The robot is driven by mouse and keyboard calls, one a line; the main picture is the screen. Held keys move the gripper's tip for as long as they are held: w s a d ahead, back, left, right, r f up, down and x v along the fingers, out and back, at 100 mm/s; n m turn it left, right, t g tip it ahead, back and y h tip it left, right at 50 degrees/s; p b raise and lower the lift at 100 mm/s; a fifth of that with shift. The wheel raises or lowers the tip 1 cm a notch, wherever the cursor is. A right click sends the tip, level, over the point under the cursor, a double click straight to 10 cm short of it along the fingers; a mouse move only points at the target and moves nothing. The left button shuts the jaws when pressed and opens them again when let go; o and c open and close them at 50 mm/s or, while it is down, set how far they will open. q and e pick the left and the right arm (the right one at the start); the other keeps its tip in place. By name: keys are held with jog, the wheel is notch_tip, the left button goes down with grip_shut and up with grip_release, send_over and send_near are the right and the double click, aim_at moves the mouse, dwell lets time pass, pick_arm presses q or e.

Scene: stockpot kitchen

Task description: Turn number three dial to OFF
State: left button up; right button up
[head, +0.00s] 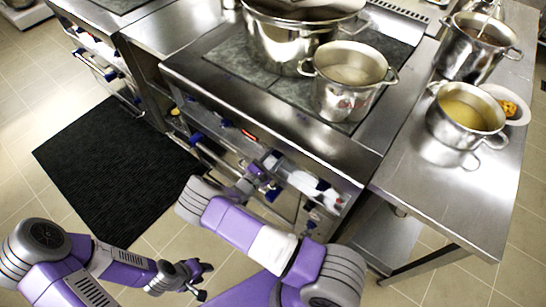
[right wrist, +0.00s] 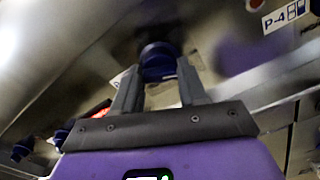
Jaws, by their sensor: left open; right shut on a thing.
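In the right wrist view, a dark blue dial (right wrist: 157,58) sits on the steel front panel between the fingertips of my right gripper (right wrist: 158,75). The gripper is shut on this dial. A label behind the left finger is mostly hidden, so I cannot read its number. In the head view, my right gripper (head: 262,172) is at the stove's front panel, and its arm hides part of the panel. My left gripper (head: 190,276) is open and empty, low over the tiled floor and away from the stove.
A P-4 label (right wrist: 284,18) is right of the held dial. More blue knobs (right wrist: 23,148) are at lower left. A large stockpot (head: 285,40) and a smaller pot (head: 345,80) stand on the stove. A steel side table (head: 455,205) is at right; a black mat (head: 110,165) lies at left.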

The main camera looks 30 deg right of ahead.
jog(key=n+p, duration=0.1)
jog(key=n, duration=0.4)
jog(key=shift+n, duration=0.3)
jog(key=n, duration=1.1)
jog(key=shift+n+p, duration=0.4)
jog(key=n, duration=0.5)
jog(key=shift+n, duration=0.3)
jog(key=o, duration=1)
jog(key=shift+a, duration=0.1)
